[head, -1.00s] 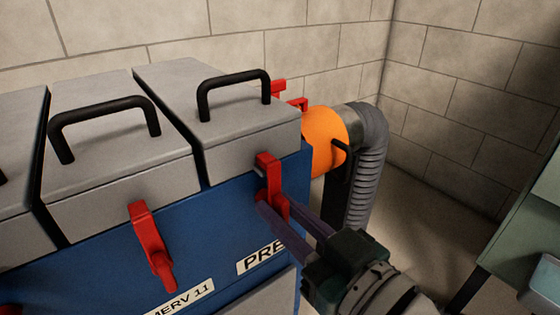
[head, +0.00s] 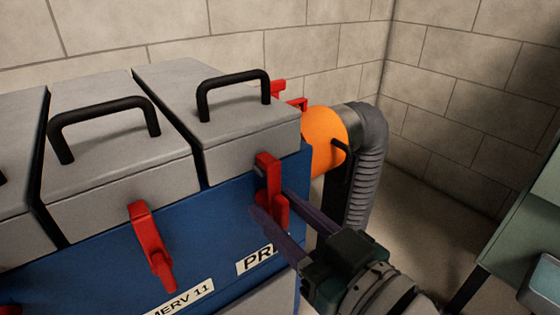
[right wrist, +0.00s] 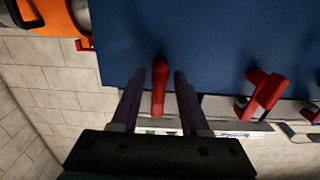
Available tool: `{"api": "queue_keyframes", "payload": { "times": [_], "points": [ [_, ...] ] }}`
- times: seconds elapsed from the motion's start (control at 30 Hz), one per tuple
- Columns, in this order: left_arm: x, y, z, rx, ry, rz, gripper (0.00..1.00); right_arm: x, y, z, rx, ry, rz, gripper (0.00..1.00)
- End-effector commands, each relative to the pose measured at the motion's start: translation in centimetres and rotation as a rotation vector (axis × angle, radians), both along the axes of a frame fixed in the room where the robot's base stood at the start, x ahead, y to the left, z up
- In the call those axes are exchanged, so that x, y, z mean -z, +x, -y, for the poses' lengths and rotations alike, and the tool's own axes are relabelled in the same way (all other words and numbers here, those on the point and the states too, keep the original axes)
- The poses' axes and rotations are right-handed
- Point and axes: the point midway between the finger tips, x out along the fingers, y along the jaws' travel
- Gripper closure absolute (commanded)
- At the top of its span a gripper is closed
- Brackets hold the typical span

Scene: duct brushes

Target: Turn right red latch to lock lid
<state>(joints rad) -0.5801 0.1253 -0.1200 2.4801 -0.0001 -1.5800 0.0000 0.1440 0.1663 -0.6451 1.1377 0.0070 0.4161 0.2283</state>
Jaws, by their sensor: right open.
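The right red latch (head: 268,172) is on the blue box's front near its right corner, below the rightmost grey lid (head: 240,150). It hangs roughly upright, its top against the lid's front edge. My right gripper (head: 270,201) is open, with one finger on each side of the latch's lower part. In the right wrist view the latch (right wrist: 159,90) stands between the two spread fingers (right wrist: 159,75), with visible gaps at both sides. My left gripper is not in view.
Another red latch (head: 150,245) is on the box front to the left, its handle pointing down. Black handles stand on the lids. An orange collar (head: 324,140) and a grey hose (head: 372,150) are behind the box's right end. A green table (head: 520,235) is at the right.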

Motion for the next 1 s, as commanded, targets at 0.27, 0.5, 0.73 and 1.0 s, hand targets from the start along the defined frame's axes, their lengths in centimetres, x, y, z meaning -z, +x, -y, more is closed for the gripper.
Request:
{"api": "queue_keyframes", "payload": {
  "times": [0.27,0.5,0.73,1.0],
  "points": [
    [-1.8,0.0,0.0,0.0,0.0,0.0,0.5,-0.2,-3.2,2.4,0.001,-0.004,-0.005,0.55],
    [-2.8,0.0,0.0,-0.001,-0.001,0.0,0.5,-0.1,-6.8,5.0,0.001,-0.002,-0.003,0.55],
    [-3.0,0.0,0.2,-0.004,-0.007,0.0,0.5,0.0,-8.0,5.8,0.0,-0.001,-0.001,0.55],
    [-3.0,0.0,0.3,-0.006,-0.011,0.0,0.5,0.0,-8.0,5.8,0.0,0.0,0.0,0.55]
  ]
}}
